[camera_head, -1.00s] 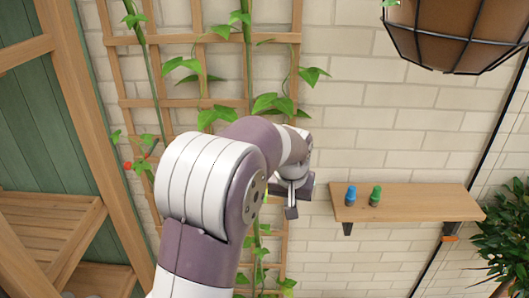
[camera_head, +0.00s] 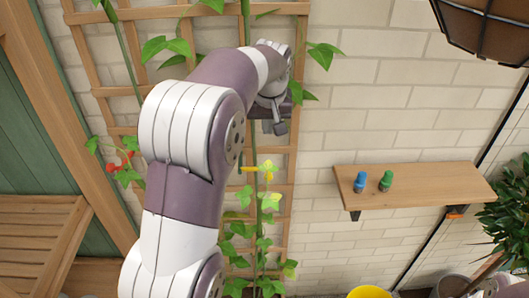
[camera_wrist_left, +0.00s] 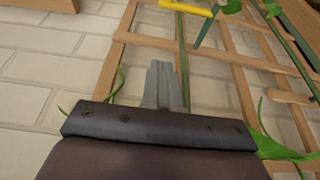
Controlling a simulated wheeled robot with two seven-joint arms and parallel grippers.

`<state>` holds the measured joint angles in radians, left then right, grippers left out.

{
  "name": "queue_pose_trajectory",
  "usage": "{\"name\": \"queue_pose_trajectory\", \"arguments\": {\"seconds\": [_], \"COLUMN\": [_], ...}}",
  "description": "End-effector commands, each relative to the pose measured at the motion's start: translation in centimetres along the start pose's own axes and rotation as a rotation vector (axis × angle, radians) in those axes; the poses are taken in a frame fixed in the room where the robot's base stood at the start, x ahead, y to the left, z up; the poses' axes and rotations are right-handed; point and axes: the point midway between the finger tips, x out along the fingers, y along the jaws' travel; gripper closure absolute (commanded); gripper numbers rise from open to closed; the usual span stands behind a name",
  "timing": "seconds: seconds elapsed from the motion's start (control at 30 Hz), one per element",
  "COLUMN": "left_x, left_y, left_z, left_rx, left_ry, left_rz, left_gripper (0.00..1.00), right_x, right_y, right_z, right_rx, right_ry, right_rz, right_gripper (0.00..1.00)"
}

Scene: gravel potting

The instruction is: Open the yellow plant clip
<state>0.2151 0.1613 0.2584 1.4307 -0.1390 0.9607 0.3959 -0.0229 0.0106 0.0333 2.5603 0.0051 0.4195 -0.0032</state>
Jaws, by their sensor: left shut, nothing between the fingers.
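The yellow plant clip (camera_head: 249,169) sits on a green vine stem at the wooden trellis, just below my left gripper in the head view. Yellow-green leaves are beside it. In the left wrist view part of the yellow clip (camera_wrist_left: 187,8) shows at the top edge, against a green stem, beyond the fingertips and apart from them. My left gripper (camera_head: 276,124) is in front of the trellis. In the left wrist view its fingers (camera_wrist_left: 164,75) are together with nothing between them. My right gripper is not in view.
A red clip (camera_head: 119,164) is on another vine at the left. A wooden shelf (camera_head: 440,190) on the brick wall holds a blue piece (camera_head: 360,182) and a green piece (camera_head: 386,180). A yellow pot (camera_head: 369,292) is at the bottom. A hanging basket (camera_head: 488,35) is at upper right.

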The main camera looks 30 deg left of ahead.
Motion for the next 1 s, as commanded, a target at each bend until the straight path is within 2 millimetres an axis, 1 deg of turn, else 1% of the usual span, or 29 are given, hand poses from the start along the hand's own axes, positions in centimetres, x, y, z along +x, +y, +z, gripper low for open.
{"name": "queue_pose_trajectory", "arguments": {"seconds": [0.07,0.17,0.27,0.3,0.37,0.43,0.47,0.5,0.67,0.7,0.8,0.9,1.0], "left_x": [0.1,0.7,2.4,3.3,4.1,5.7,5.8,6.6,10.0,9.5,9.3,9.3,9.4], "left_y": [0.0,0.0,0.0,0.0,0.0,-0.1,-0.1,0.0,-0.1,0.0,0.0,0.0,0.0], "left_z": [0.0,0.1,0.2,0.3,0.1,0.2,0.0,-0.1,0.0,0.6,2.3,3.3,3.8], "left_rx": [0.000,0.000,-0.001,-0.001,-0.001,-0.001,0.000,0.000,0.002,0.003,0.002,0.002,0.002], "left_ry": [0.000,0.000,-0.001,-0.002,-0.002,-0.003,-0.004,-0.005,-0.005,0.000,-0.001,0.000,0.000], "left_rz": [0.000,0.000,-0.001,-0.001,-0.001,-0.001,-0.002,-0.002,-0.002,0.000,0.000,0.000,0.000], "left_gripper": [1.00,1.00,1.00,1.00,1.00,1.00,1.00,1.00,1.00,1.00,1.00,1.00,1.00], "right_x": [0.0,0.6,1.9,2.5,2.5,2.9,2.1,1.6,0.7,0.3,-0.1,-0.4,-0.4], "right_y": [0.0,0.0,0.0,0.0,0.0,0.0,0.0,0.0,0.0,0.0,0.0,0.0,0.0], "right_z": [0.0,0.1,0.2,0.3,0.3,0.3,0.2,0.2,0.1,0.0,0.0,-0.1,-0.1], "right_rx": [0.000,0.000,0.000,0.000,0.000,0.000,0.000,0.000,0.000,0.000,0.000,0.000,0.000], "right_ry": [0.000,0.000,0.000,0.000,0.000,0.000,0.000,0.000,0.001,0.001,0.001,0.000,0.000], "right_rz": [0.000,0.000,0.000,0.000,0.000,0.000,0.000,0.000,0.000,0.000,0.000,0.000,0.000], "right_gripper": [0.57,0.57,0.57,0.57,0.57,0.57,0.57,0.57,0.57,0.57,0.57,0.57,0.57]}}
